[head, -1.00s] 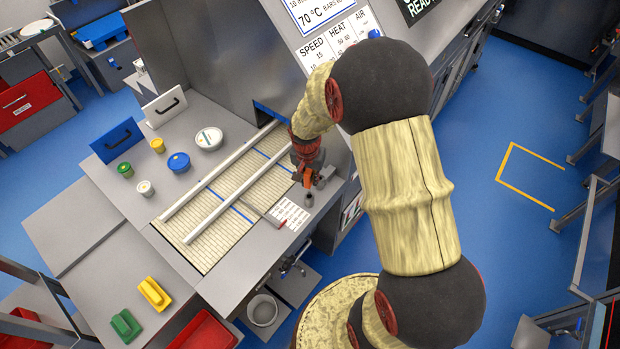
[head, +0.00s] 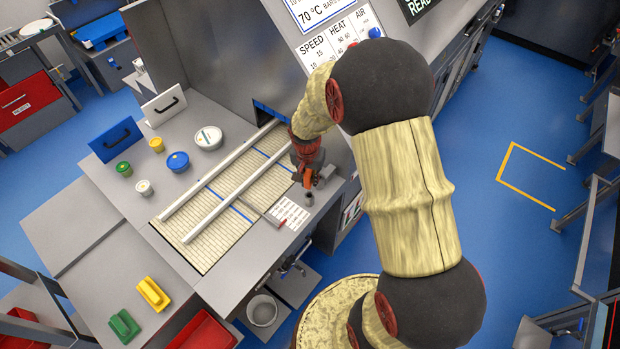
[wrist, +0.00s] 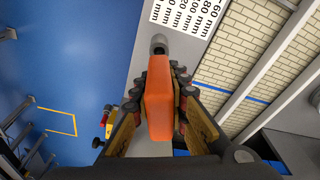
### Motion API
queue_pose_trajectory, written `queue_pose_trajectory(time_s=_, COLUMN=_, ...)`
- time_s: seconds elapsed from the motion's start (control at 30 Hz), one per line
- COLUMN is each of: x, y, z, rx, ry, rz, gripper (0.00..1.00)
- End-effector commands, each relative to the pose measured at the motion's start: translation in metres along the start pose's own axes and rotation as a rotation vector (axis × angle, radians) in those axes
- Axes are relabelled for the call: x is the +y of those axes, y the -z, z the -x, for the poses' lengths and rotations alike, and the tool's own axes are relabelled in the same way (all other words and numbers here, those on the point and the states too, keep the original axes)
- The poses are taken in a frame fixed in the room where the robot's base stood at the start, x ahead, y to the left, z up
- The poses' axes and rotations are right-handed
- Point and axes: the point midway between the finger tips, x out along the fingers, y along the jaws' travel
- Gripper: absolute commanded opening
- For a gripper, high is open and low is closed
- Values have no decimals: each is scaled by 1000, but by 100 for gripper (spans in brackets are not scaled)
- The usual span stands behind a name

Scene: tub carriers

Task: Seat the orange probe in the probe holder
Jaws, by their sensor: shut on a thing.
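The orange probe (wrist: 159,100) is held between the two fingers of my gripper (wrist: 160,85), which is shut on it. In the head view my gripper (head: 306,180) is above the right edge of the grey worktop, and only a little of the orange shows. The probe holder, a small grey cylinder (head: 309,199), stands on the worktop just below and beside the gripper. In the wrist view the grey holder (wrist: 159,42) shows just past the far end of the probe. I cannot tell whether the probe touches it or is inside it.
A white printed card (head: 289,214) lies left of the holder. A brick-patterned conveyor (head: 215,226) with pale rails (head: 240,195) runs beside it. The machine panel (head: 345,40) rises behind the gripper.

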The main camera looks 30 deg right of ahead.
Motion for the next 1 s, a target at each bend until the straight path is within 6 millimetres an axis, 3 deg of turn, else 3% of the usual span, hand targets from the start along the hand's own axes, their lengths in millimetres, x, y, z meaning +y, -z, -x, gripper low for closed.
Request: queue_pose_trajectory(time_s=1.0, x=0, y=-4, z=-24, rx=0, ry=0, rz=0, gripper=0)
